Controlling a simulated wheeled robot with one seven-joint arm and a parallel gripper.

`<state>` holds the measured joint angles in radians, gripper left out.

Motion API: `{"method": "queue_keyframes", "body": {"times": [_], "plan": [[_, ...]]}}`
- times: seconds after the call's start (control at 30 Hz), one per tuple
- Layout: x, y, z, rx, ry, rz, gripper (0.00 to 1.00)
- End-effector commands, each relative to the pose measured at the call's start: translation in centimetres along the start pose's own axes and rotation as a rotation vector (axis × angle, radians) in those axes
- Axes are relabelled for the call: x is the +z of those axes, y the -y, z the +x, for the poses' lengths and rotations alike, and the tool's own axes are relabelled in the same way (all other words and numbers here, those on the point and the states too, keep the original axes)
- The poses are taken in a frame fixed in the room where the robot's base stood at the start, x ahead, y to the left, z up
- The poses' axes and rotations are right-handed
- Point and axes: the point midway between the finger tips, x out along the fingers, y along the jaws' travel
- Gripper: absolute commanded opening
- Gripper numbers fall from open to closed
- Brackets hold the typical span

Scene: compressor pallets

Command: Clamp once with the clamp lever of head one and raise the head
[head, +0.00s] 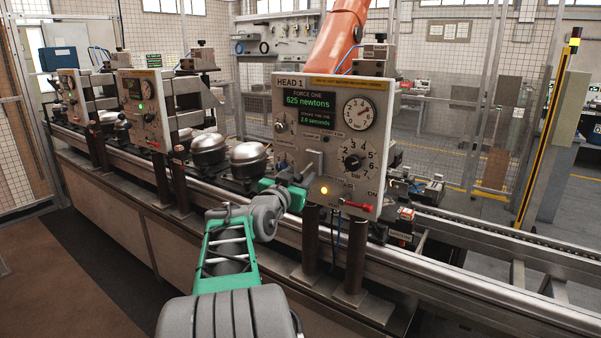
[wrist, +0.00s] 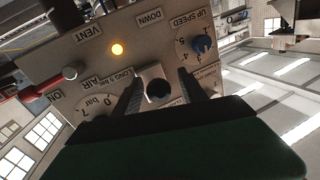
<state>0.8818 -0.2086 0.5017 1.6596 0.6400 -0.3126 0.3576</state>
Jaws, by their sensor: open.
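The head one panel (head: 283,104) stands upright over the line, its display reading force one 625 newtons and 2.0 seconds. A pale bracket with a dark round knob (wrist: 159,92), apparently the clamp lever, sticks out from its lower left part. My gripper (head: 303,186) is at that part of the panel and hides some of it. In the wrist view, upside down, my gripper's open fingers (wrist: 160,84) stand on either side of the knob; I cannot tell whether they touch it. An amber lamp (head: 323,190) is lit. A label beside the knob is partly covered.
A red handle (head: 357,205) by the ON mark sits at the panel's lower right. A blue up speed knob (wrist: 202,44) is close to one finger. Silver domed compressors (head: 249,160) stand on the line to the left, before other heads (head: 144,107). The rail (head: 480,253) runs right.

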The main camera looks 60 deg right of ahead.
Motion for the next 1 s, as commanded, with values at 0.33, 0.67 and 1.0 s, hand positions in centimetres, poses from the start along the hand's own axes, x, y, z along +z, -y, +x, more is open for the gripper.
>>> {"method": "queue_keyframes", "body": {"times": [0.33, 0.67, 1.0], "plan": [[0.0, -0.1, 1.9, 0.001, 0.000, 0.000, 0.50], [0.0, -0.1, 1.9, 0.001, 0.000, 0.000, 0.28], [0.0, -0.1, 1.9, 0.001, 0.001, 0.000, 0.00]]}}
